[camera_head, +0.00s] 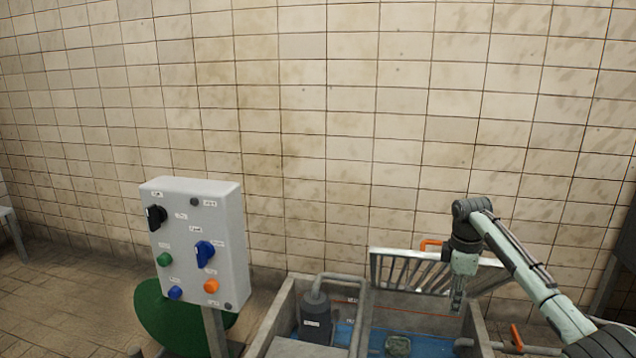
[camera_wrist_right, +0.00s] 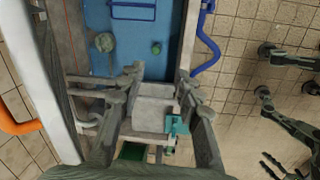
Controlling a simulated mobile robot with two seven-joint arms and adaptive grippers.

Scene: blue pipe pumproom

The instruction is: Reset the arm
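My right arm comes in from the right in the head view. Its gripper (camera_head: 457,300) points down over the sump pit, in front of the slatted grate. It looks narrow from that side. In the right wrist view its two fingers (camera_wrist_right: 158,82) stand apart with nothing held between them. Grey blocks and a small teal part lie below, beyond the fingers; I cannot tell how far down. My left gripper does not show in the head view. Dark jointed parts at the right of the wrist view look like my own body.
A grey control box (camera_head: 196,240) with knobs and buttons stands on a post at the left. The pit holds a dark pump (camera_head: 316,322) and blue water or floor. The slatted grate (camera_head: 400,270) leans at the pit's back. A tiled wall (camera_head: 330,110) closes the rear.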

